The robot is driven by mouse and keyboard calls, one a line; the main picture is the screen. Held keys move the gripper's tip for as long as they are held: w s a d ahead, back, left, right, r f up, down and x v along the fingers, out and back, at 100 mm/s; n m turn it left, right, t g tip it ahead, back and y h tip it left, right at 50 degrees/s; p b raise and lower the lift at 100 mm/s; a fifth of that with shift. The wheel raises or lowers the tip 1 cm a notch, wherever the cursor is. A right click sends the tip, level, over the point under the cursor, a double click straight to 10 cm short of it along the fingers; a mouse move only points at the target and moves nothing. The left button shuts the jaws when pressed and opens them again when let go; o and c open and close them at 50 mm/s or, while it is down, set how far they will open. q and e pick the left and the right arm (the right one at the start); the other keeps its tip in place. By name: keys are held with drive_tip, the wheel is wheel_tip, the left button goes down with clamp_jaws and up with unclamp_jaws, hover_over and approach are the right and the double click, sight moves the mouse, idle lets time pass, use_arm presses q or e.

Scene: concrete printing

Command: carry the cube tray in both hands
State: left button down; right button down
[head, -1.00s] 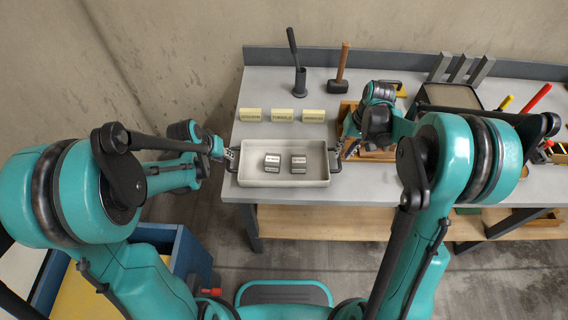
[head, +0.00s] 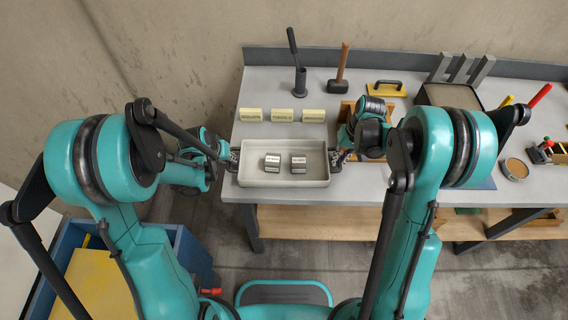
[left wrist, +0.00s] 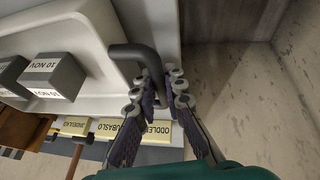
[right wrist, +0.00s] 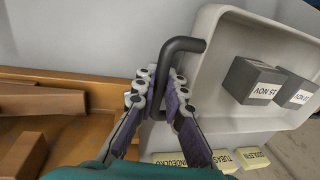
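The cube tray (head: 283,181) is a shallow pale-grey tray with a dark handle at each end. It sits level at the front edge of the bench. Two grey labelled cubes, a left cube (head: 272,163) and a right cube (head: 298,164), stand apart inside it. My left gripper (left wrist: 160,84) is at the tray's left handle (left wrist: 133,49), with its fingertips closed on either side of the bar. My right gripper (right wrist: 162,82) has its fingertips closed around the right handle (right wrist: 183,43). Whether the tray's underside touches the bench is hard to tell.
Several yellow label plates (head: 283,116) lie behind the tray. Further back are a dark rod in a holder (head: 299,80), a mallet (head: 340,72) and a yellow float (head: 386,88). A wooden box (head: 347,110) is near my right gripper. A blue bin (head: 170,250) stands at lower left.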

use_arm(q)
drive_tip(key=shift+r, duration=0.1)
use_arm(e)
drive_tip(key=shift+r, duration=0.1)
idle(0.3)
